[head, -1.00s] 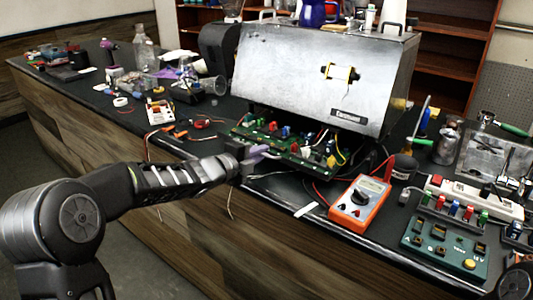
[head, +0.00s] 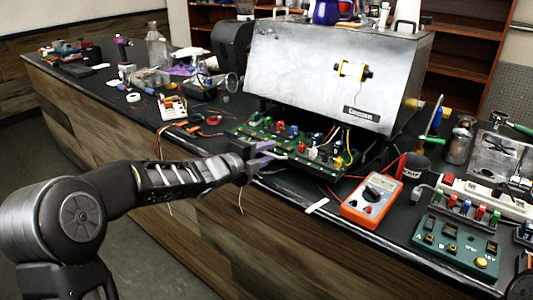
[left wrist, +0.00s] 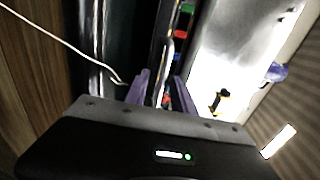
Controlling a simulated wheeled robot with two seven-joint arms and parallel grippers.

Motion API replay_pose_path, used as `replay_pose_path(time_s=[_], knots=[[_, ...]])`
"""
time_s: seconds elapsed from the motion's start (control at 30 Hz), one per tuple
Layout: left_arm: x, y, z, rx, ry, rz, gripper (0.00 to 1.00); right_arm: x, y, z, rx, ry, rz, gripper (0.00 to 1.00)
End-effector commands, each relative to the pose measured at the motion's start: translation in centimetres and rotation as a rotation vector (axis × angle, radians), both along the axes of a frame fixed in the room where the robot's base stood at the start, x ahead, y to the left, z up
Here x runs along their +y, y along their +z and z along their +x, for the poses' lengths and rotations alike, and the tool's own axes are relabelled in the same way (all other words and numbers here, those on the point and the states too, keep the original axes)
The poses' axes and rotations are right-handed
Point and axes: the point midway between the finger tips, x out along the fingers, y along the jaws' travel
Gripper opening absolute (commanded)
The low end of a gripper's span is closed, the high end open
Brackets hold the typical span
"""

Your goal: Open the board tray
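The board tray is a green circuit board (head: 290,146) with red, blue and white parts, lying under the front of the silver brewer housing (head: 335,75). In the left wrist view it shows as a narrow strip with coloured parts (left wrist: 181,34). My left gripper (head: 264,156) is at the tray's front left edge. In the left wrist view its two purple fingers (left wrist: 160,88) stand apart, with a dark strip beyond the gap. I see nothing clearly clamped between them, and cannot tell whether they touch the tray. My right gripper is out of view.
An orange multimeter (head: 371,198) lies right of the tray at the counter's front edge. A green button panel (head: 455,247) and a power strip (head: 490,199) are further right. Loose wires hang by my left gripper; a white one (left wrist: 60,38) crosses the left wrist view.

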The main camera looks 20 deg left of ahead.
Motion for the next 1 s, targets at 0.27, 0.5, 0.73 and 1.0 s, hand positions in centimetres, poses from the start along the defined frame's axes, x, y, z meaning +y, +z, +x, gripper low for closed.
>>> replay_pose_path(time_s=[0.27, 0.5, 0.73, 1.0], knots=[[0.3, 0.3, -0.6, -0.001, 0.002, 0.001, 0.31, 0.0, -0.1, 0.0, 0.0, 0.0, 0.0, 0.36], [1.7, 1.0, -3.8, -0.003, 0.003, 0.002, 0.31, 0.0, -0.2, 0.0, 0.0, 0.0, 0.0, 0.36], [2.7, 1.6, -6.7, -0.001, 0.001, 0.0, 0.31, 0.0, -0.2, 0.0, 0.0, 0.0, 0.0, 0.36], [2.8, 1.6, -7.1, 0.0, 0.0, 0.0, 0.31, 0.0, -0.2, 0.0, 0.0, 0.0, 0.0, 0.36]])
